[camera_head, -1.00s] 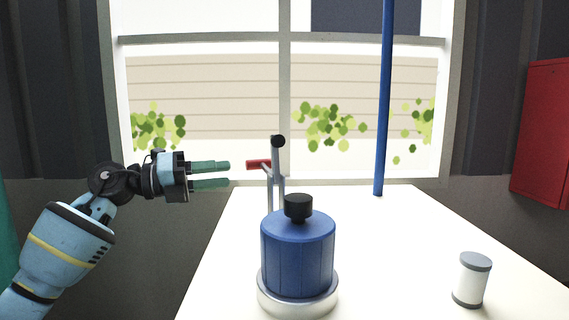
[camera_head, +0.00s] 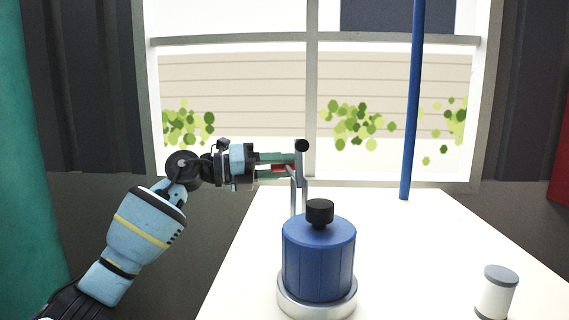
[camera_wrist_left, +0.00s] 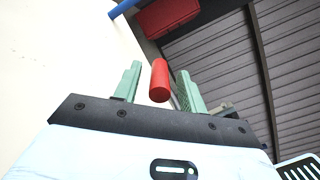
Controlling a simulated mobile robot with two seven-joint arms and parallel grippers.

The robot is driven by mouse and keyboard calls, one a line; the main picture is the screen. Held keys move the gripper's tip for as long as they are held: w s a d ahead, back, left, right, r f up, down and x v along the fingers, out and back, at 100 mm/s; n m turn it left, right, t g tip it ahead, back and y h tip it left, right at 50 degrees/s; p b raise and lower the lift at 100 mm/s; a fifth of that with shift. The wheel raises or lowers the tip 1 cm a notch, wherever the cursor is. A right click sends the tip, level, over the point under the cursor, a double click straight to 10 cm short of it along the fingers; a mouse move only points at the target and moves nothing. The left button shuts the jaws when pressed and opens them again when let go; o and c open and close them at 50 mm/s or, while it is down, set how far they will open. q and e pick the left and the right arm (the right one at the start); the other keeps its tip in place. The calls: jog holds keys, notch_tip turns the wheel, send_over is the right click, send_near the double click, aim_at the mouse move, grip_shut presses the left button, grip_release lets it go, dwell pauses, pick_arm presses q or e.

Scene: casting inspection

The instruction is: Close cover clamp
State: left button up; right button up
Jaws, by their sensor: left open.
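The clamp (camera_head: 299,185) is a grey upright lever with a black knob on top and a red handle (camera_head: 279,168) pointing left. It stands behind a blue cylindrical housing (camera_head: 318,262) with a black cap, seated in a silver ring. My left gripper (camera_head: 277,165) is at the red handle, its green fingers reaching right around it. In the left wrist view the red handle (camera_wrist_left: 159,82) lies between the two open fingers, with a visible gap on each side. My right gripper is not in view.
A white canister with grey ends (camera_head: 496,293) stands on the white table (camera_head: 420,250) at the right. A blue pole (camera_head: 412,100) rises at the table's back. The table between housing and canister is clear.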

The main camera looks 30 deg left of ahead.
pick_arm(q)
jog(key=shift+w+d, duration=0.45)
jog(key=shift+d, duration=0.1)
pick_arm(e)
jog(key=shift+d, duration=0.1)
pick_arm(q)
jog(key=c, duration=0.9)
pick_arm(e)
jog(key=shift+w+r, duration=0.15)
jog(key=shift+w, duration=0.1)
pick_arm(q)
jog(key=shift+a, duration=0.1)
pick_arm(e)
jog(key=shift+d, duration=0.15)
pick_arm(q)
jog(key=shift+r, duration=0.1)
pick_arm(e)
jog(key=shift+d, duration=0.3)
